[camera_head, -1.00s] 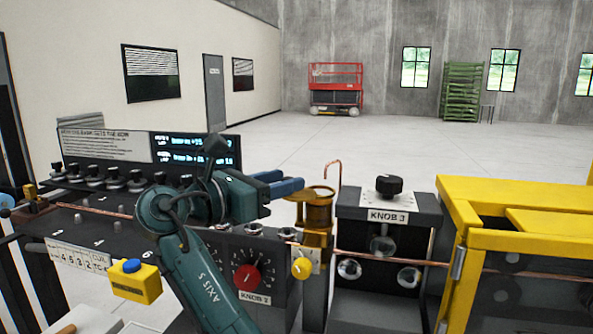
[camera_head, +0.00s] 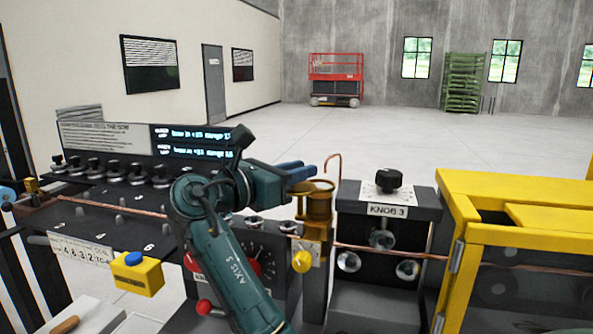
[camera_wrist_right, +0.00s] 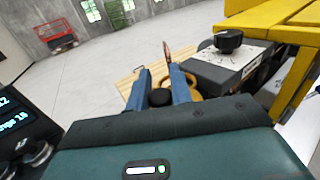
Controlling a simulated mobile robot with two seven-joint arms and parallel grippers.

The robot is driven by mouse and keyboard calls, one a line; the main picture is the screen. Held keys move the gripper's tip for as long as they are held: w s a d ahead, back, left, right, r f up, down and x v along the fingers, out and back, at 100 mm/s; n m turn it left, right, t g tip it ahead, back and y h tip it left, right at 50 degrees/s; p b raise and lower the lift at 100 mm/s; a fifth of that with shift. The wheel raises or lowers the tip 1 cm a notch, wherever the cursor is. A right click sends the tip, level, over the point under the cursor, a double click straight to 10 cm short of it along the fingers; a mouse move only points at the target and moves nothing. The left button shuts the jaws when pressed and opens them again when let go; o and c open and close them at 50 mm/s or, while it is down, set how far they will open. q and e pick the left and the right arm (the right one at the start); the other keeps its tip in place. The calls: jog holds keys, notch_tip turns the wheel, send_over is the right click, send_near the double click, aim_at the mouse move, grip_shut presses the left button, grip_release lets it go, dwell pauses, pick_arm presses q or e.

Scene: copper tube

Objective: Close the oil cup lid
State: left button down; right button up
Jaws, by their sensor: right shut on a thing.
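The brass oil cup (camera_head: 319,205) stands right of centre in the head view, above a yellow knob. My right gripper (camera_head: 302,170), with blue fingers, is at the upper left of the cup, level with its top. In the right wrist view the fingers (camera_wrist_right: 159,80) have a dark round piece between them, and the cup's yellow rim (camera_wrist_right: 207,83) shows behind and right of them. The gripper is shut on what seems to be the cup's lid; the fingers hide most of it, and its exact angle cannot be told. My left gripper is not in view.
A curved copper tube (camera_head: 333,170) rises just behind the cup. The KNOB 3 block (camera_head: 389,213) stands close on the right, then a yellow frame (camera_head: 490,190). A panel with black knobs and a display (camera_head: 190,140) is on the left. Open floor lies behind.

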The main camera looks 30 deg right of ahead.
grip_shut()
jog(key=n+t, duration=0.1)
jog(key=n+t+y, duration=0.1)
jog(key=t, duration=0.1)
jog(key=n+t, duration=0.1)
jog(key=t, duration=0.1)
jog(key=shift+s+d, duration=0.3)
jog(key=n+t+y, duration=0.1)
jog(key=n+t, duration=0.1)
jog(key=n+t+y, duration=0.1)
jog(key=shift+s+d+t+y, duration=0.15)
jog(key=shift+d+t+y, duration=0.15)
jog(key=shift+t, duration=0.1)
jog(key=n+t+y, duration=0.3)
jog(key=shift+s+d+r+n+t+y, duration=0.1)
jog(key=shift+d+r+n+t+y, duration=0.05)
jog(key=shift+d+n+t+y, duration=0.35)
jog(key=shift+n+t+y, duration=0.5)
jog(key=shift+y, duration=0.4)
jog(key=shift+d+n+t+y, duration=0.1)
jog(key=shift+n+t+y, duration=0.3)
jog(key=shift+n+y, duration=0.45)
jog(key=shift+y, duration=0.25)
